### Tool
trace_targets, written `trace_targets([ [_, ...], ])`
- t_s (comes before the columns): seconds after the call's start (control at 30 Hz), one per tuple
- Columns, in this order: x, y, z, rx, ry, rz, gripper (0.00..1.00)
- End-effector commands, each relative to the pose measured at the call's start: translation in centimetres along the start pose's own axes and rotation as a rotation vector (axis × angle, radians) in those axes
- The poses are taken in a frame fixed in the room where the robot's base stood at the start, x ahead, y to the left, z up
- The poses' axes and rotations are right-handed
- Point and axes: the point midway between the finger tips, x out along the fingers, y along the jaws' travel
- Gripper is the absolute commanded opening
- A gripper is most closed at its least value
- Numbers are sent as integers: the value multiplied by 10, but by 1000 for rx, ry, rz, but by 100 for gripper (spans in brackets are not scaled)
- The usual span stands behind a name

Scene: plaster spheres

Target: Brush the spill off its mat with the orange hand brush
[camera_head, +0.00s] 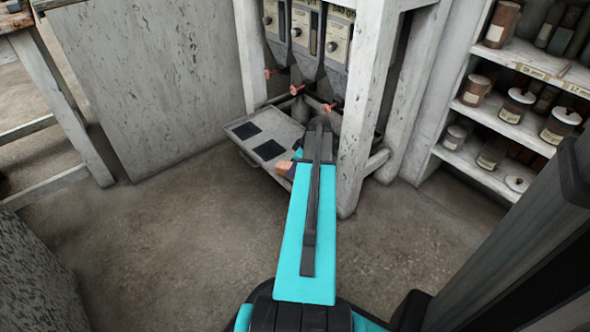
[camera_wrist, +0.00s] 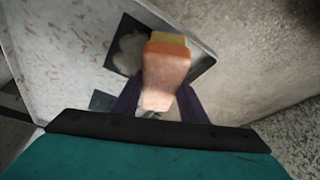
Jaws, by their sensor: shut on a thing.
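My gripper (camera_wrist: 158,103) is shut on the orange hand brush (camera_wrist: 166,72), between purple fingers. The brush has a yellowish end pointing away from me. In the wrist view it overlaps a dark mat (camera_wrist: 192,58) that bears a pale grey spill (camera_wrist: 128,52); part of both is hidden behind the brush. I cannot tell whether the brush touches the mat. In the head view the brush (camera_head: 284,166) shows at the tray's near edge, and my arm hides most of the gripper and that mat.
The pale tray (camera_head: 240,127) sticks out low under a row of dispensers (camera_head: 337,45). A white post (camera_head: 362,110) stands close right of my arm. Shelves with jars (camera_head: 515,105) are at right. Floor in front is clear.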

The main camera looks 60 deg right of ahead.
Motion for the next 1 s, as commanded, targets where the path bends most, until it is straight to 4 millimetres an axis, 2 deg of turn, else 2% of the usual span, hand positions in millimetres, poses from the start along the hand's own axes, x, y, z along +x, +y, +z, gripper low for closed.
trace_targets([
  [0.33, 7, 0, -15, -1, 0, 1, 3],
  [1.0, 10, 0, -14, -1, 1, 1, 3],
])
